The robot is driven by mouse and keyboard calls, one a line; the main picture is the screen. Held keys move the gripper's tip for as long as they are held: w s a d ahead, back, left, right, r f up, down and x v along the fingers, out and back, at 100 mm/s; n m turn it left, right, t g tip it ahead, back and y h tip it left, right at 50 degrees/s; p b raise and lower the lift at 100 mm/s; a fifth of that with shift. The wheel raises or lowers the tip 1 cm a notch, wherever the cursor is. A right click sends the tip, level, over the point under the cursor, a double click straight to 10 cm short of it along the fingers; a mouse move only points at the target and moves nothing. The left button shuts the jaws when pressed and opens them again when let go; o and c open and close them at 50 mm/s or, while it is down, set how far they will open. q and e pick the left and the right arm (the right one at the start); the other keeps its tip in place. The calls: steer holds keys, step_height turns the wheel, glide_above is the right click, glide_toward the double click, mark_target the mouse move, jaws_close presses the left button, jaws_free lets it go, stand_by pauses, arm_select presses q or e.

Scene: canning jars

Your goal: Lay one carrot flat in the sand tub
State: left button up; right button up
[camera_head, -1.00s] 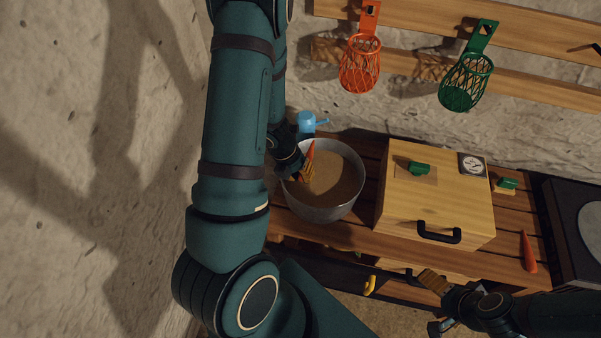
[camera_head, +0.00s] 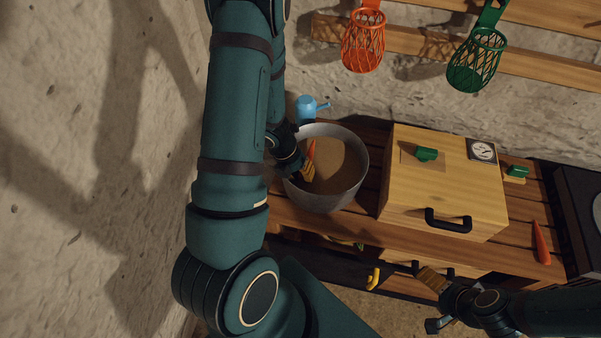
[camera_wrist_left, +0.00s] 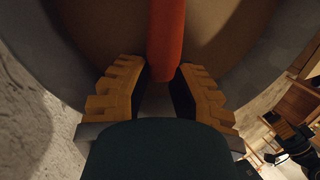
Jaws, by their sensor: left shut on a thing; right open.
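The sand tub (camera_head: 345,192) is a round grey metal pot with brown sand, standing at the left of the wooden bench. My left gripper (camera_head: 305,172) is down inside its left part, shut on an orange carrot (camera_head: 311,150). In the left wrist view the carrot (camera_wrist_left: 165,35) runs out from between the yellow fingers (camera_wrist_left: 161,72) over the sand. I cannot tell whether it touches the sand. Another carrot (camera_head: 541,243) lies at the bench's right end. My right gripper (camera_head: 431,301) is open and empty, in front of the bench.
A light wooden box (camera_head: 410,205) with a black handle and a dial stands right of the tub. A blue watering can (camera_head: 307,108) is behind the tub. Orange (camera_head: 363,50) and green (camera_head: 476,65) baskets hang on the wall.

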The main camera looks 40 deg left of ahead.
arm_select(q)
steer(key=shift+s+f, duration=0.15)
steer(key=shift+f, duration=0.3)
stand_by(0.4)
steer(key=o, duration=0.8)
steer(key=shift+s+a, duration=0.1)
steer(key=shift+a+r, duration=0.25)
steer(key=shift+r, duration=0.2)
steer(key=v, duration=1.1)
steer(key=shift+d+r, duration=0.15)
steer(key=shift+d, duration=0.15)
